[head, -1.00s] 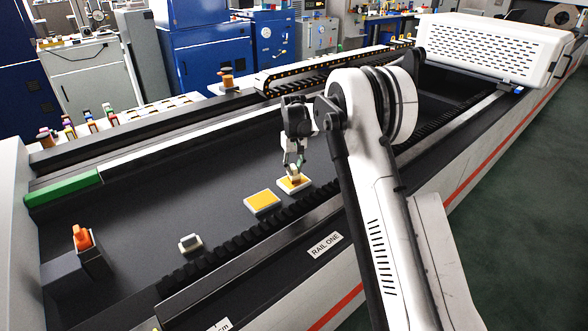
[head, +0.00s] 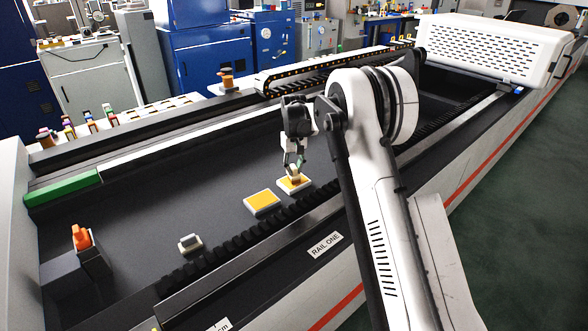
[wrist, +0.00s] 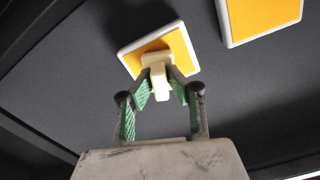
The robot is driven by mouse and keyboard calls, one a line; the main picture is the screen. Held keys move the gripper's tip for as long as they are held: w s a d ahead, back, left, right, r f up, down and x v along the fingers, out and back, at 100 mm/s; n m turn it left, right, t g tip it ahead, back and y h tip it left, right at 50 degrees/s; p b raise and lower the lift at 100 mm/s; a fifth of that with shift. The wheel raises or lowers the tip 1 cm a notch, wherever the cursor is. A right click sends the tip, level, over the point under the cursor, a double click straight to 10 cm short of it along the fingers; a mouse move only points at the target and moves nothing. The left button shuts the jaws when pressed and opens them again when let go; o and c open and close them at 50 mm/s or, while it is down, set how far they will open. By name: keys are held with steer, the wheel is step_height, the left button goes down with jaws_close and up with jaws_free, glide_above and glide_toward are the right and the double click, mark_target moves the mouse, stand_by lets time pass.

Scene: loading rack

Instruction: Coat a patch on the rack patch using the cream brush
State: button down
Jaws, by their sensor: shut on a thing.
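My gripper (wrist: 161,84) is shut on the cream brush (wrist: 158,62), with green-padded fingers on either side of it. The brush's head is at a yellow patch with a white border (wrist: 180,45), over its lower middle in the wrist view; whether it touches cannot be told for sure. In the head view my gripper (head: 294,170) points down at this patch (head: 304,184), partly hiding it and the brush. A second yellow patch (head: 262,202) lies just left of it, and shows at the upper right in the wrist view (wrist: 262,15).
A small grey-white block (head: 190,243) lies on the dark bed, and an orange item (head: 82,237) stands on a dark block at left. A toothed rail (head: 230,247) runs along the near side. The bed left of the patches is mostly clear.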

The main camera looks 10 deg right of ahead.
mark_target(294, 166)
steer(key=shift+r, duration=0.1)
stand_by(0.3)
steer(key=shift+r+p, duration=1.15)
steer(key=shift+r, duration=2.25)
